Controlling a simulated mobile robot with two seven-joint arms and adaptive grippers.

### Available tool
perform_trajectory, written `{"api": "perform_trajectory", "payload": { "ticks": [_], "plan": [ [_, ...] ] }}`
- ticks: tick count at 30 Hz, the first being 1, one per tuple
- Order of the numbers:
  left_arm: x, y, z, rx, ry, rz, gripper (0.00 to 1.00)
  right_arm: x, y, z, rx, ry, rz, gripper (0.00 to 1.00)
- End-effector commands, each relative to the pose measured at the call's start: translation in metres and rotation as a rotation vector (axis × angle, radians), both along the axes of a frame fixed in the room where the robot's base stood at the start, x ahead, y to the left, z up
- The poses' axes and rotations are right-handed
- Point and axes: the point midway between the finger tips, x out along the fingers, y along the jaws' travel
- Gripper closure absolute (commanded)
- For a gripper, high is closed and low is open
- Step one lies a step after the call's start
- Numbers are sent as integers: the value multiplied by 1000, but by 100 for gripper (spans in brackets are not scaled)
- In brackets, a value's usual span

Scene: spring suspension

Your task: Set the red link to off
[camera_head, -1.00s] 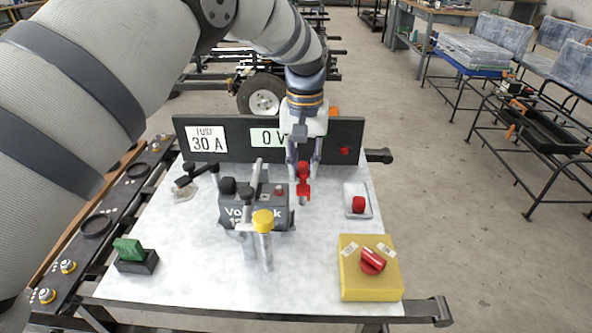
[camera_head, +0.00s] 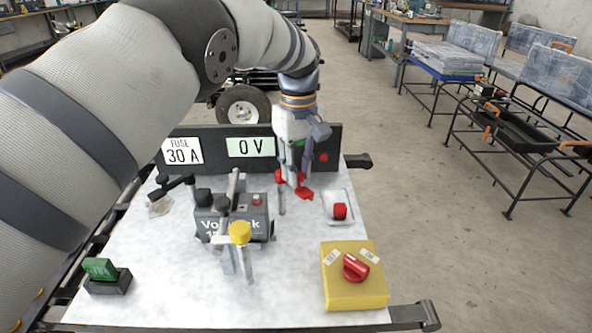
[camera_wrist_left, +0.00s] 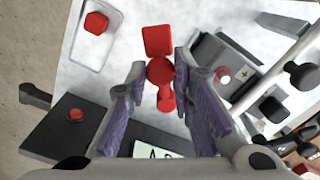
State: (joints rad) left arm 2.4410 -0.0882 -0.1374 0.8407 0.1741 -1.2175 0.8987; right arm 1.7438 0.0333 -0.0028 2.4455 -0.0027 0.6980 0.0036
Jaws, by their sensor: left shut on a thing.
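The red link (camera_head: 304,193) is at the back of the white board, just in front of the black panel. It has a flat square paddle, a round middle and a small knob end, seen in the left wrist view (camera_wrist_left: 158,42). My left gripper (camera_head: 297,177) reaches down over it and is shut on it; its purple-grey fingers (camera_wrist_left: 160,72) stand on both sides of the link. The fingers partly hide the link in the head view, and I cannot read any off mark beside it. My right gripper is out of view.
A dark battery block (camera_head: 232,228), a yellow box with a red knob (camera_head: 354,296), a red cap (camera_head: 340,211) and a green block (camera_head: 100,268) stand around.

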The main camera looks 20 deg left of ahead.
Motion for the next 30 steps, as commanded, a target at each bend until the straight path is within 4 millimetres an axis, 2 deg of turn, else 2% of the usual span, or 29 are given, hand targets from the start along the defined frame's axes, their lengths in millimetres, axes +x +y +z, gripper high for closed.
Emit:
{"api": "perform_trajectory", "payload": {
  "ticks": [14,15,17,18,26,30],
  "plan": [
    [1,0,0,1,-1,14,100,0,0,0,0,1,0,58],
    [1,0,0,0,-1,14,74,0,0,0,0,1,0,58],
    [1,0,0,0,-1,14,60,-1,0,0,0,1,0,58],
    [1,0,0,0,-1,14,57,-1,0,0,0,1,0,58],
    [1,0,1,1,-1,12,57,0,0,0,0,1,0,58],
    [2,0,19,0,-5,12,57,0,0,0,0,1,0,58]
  ]
}}
